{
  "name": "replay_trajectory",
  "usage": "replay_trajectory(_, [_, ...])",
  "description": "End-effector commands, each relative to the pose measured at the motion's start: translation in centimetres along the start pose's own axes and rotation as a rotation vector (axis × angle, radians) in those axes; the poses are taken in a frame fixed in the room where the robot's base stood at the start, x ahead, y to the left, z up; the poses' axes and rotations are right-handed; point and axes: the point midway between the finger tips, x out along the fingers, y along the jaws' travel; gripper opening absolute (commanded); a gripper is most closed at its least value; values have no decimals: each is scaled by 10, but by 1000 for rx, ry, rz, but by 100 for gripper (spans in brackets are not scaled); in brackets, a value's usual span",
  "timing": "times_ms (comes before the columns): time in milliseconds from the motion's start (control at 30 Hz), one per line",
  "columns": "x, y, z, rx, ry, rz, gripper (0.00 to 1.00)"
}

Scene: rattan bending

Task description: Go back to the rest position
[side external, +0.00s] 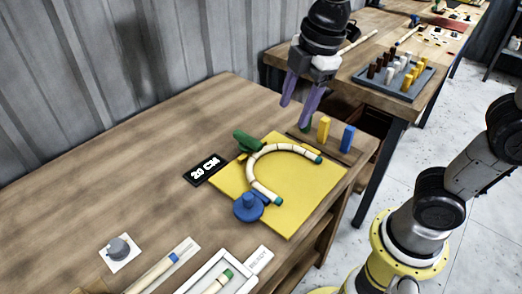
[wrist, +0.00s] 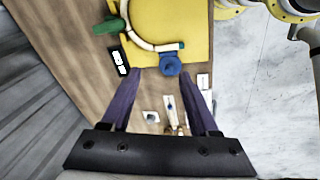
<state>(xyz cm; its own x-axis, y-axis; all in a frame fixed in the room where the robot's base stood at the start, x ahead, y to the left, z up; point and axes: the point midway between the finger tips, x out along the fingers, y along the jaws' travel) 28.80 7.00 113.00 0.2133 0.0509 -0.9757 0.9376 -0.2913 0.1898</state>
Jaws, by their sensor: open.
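My gripper (side external: 302,92) hangs above the back part of the wooden table, clear of everything below it. Its two purple fingers are apart with nothing between them, as the wrist view (wrist: 167,88) also shows. A bent rattan piece (side external: 258,162) with green ends lies in a curve on the yellow board (side external: 312,191). A green clamp (side external: 248,141) sits at the outer side of the curve. A blue round piece (side external: 248,207) stands beside the rattan near the board's front corner.
A black "20 CM" sign (side external: 205,168) lies left of the board. Yellow (side external: 323,130) and blue (side external: 347,138) blocks stand behind it. A grey knob (side external: 119,249) and a white tray (side external: 216,275) are at the front. A second table holds a peg tray (side external: 393,78).

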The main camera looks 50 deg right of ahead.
Motion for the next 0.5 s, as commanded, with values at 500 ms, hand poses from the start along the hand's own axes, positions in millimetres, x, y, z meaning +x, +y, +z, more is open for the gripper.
replay_trajectory(500, [-1,-102,105,1031,174,239,61])
